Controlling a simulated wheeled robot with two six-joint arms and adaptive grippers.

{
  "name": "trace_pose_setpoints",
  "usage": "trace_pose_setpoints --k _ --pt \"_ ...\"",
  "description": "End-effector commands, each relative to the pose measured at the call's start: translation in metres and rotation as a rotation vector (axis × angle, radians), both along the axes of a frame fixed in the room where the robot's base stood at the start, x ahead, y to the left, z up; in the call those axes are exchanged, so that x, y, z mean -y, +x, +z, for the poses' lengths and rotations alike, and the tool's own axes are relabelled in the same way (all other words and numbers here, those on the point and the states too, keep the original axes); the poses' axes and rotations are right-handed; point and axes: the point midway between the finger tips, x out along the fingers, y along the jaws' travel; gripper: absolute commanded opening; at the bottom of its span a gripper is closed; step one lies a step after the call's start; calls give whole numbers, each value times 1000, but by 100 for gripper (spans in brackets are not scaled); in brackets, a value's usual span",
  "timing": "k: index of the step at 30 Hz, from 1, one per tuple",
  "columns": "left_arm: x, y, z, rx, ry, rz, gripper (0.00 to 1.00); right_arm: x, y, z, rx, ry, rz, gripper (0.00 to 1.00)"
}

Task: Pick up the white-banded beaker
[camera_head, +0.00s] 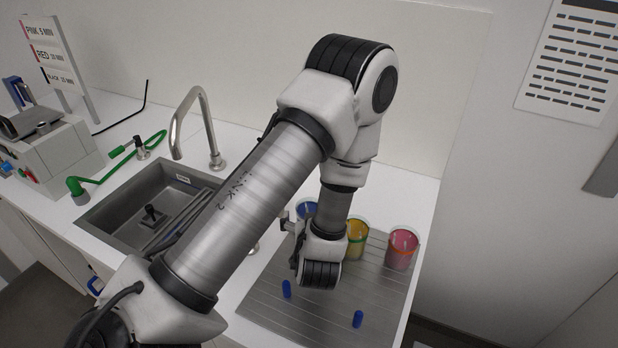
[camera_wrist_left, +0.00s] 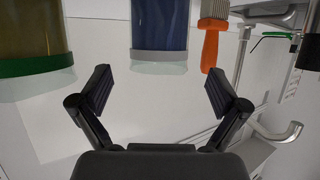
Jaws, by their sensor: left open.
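The white-banded beaker holds blue contents. In the left wrist view this beaker (camera_wrist_left: 160,28) is at the top middle, its pale band at the lower end in the picture. In the head view the beaker (camera_head: 304,209) is partly hidden behind my left arm. My left gripper (camera_wrist_left: 160,76) is open, with its two fingers on either side of the beaker's line and nothing between them. In the head view the gripper (camera_head: 291,226) is mostly hidden by my wrist, close to the blue beaker. Whether it touches the beaker cannot be told. My right gripper is not in view.
A yellow beaker (camera_head: 357,240) and a pink beaker (camera_head: 402,250) stand to the right on the grooved drainboard (camera_head: 375,285). Two small blue objects (camera_head: 287,289) (camera_head: 357,319) are in front. An orange-handled brush (camera_wrist_left: 210,48) is beside the blue beaker. A sink (camera_head: 130,210) and tap (camera_head: 205,120) are left.

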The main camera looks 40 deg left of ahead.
Motion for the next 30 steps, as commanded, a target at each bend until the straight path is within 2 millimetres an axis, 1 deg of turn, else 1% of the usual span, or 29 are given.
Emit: trace_pose_setpoints --k 1,3,7,13,14,15,17,18,19,20,30 --pt "-6 3 -2 -1 -1 5 98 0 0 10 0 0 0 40" --pt "-14 10 -11 -2 -1 5 98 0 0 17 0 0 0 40" --pt "-25 22 -19 1 0 4 98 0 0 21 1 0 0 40" --pt "-26 24 -22 0 0 0 98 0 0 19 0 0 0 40" --pt "-26 24 -22 0 0 0 95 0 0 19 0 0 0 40" --pt "-26 24 -22 0 0 0 80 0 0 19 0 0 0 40" --pt "-26 24 -22 0 0 0 59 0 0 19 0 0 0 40" --pt "-26 24 -22 0 0 0 45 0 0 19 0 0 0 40" --pt "-26 24 -22 0 0 0 34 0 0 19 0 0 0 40" --pt "-26 24 -22 0 0 0 30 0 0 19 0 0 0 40" --pt "-26 24 -21 -1 0 0 30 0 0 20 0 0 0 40"
